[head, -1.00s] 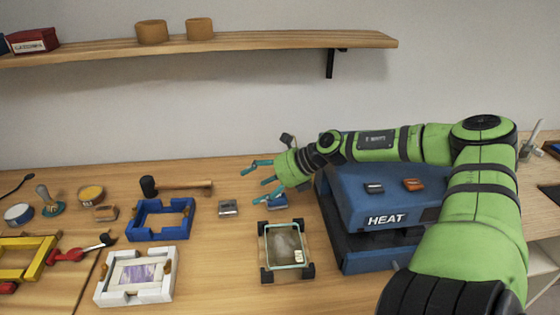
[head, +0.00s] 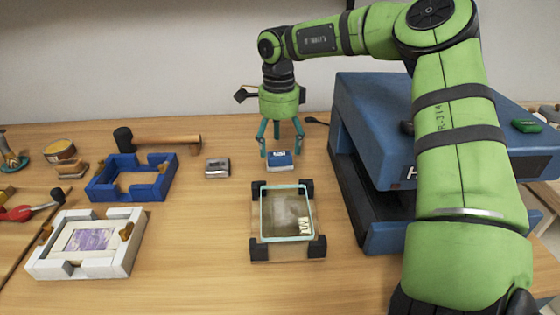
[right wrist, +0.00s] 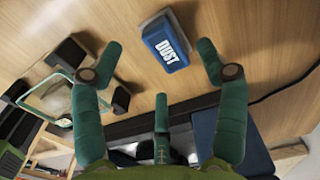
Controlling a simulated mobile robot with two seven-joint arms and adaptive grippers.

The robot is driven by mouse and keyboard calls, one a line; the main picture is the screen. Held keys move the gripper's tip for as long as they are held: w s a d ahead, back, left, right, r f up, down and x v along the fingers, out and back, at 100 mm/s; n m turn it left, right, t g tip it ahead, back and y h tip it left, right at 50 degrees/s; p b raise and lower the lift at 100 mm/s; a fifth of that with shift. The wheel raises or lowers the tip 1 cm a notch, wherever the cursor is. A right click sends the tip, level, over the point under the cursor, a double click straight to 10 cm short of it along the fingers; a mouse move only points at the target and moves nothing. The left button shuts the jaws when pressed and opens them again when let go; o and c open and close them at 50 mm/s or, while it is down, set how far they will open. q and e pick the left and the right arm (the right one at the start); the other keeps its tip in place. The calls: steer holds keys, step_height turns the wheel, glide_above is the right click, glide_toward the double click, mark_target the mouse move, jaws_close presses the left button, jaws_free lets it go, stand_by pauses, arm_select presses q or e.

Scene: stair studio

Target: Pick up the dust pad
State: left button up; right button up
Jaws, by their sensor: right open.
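I cannot tell from the head view whether a finger touches the pad. My left gripper is not in view.
A glass plate on black corner blocks (head: 286,250) stands just in front of the pad. The blue HEAT press (head: 375,125) is close on the right. A small metal block (head: 217,168), a blue frame (head: 102,190) and a white frame (head: 50,262) lie left.

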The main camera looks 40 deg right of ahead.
mark_target(280, 156)
step_height(280, 156, down, 4)
steer(key=shift+d+r, duration=0.1)
steer(key=shift+d, duration=0.05)
steer(key=c, duration=1.3)
steer(key=shift+o, duration=0.2)
step_height(280, 156, up, 10)
